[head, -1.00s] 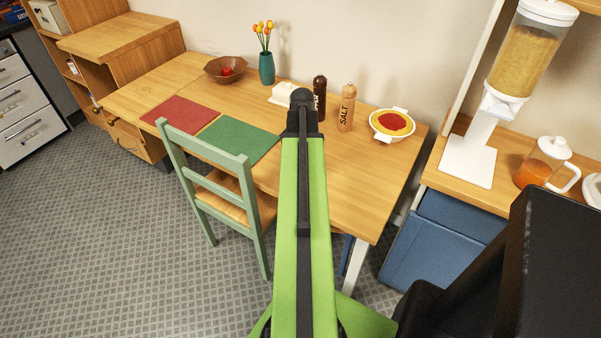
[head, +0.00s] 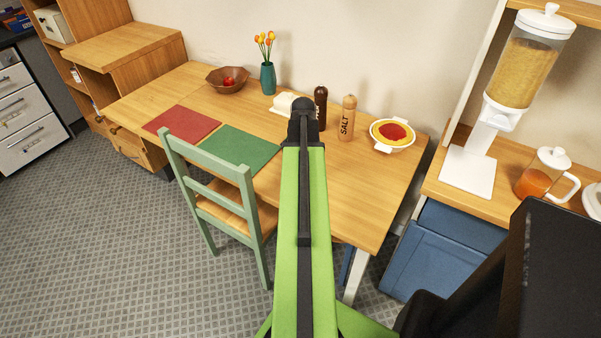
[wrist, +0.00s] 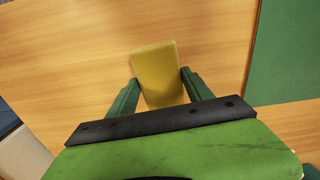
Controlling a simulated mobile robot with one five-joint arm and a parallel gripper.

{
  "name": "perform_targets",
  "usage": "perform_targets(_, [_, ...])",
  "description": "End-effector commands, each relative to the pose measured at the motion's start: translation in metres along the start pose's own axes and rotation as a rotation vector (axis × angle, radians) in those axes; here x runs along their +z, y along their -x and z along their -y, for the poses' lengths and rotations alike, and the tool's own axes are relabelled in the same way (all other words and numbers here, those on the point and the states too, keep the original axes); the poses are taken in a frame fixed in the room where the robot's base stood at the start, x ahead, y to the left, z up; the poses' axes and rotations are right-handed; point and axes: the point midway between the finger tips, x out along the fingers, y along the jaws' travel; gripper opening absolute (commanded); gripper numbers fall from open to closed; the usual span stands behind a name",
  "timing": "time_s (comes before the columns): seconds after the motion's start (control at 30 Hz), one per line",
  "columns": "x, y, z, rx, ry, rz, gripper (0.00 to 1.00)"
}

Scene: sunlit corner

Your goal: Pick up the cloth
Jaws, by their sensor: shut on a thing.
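The cloth (wrist: 155,60) is a yellow, block-like piece with rounded corners in the wrist view. It sits between the two green fingers of my gripper (wrist: 159,78), which are shut on it near its lower half. The wood tabletop (wrist: 60,50) lies behind it. I cannot tell whether the cloth touches the table or is just above it. In the head view, my green arm hides the cloth and the gripper.
The table (head: 345,200) holds a green mat (head: 238,152), red mat (head: 182,123), bowl (head: 228,87), vase (head: 268,78), dark mill (head: 320,105), salt mill (head: 346,120) and white dish (head: 392,148). A green chair (head: 215,180) stands in front. A cereal dispenser (head: 495,120) stands right.

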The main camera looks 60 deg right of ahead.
Motion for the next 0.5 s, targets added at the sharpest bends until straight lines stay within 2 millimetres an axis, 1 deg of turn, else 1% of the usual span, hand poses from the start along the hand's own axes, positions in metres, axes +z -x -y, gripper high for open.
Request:
perform_targets(0.03, [0.000, 0.009, 0.000, 0.000, 0.000, 0.000, 0.20])
perform_targets(0.17, [0.000, 0.027, 0.000, 0.000, 0.000, 0.000, 0.20])
perform_targets(0.27, [0.000, 0.046, 0.000, 0.000, 0.000, 0.000, 0.20])
perform_targets(0.37, [-0.012, 0.057, -0.019, 0.000, -0.005, 0.000, 0.20])
perform_targets(0.5, [-0.030, 0.077, -0.048, 0.000, -0.005, 0.000, 0.20])
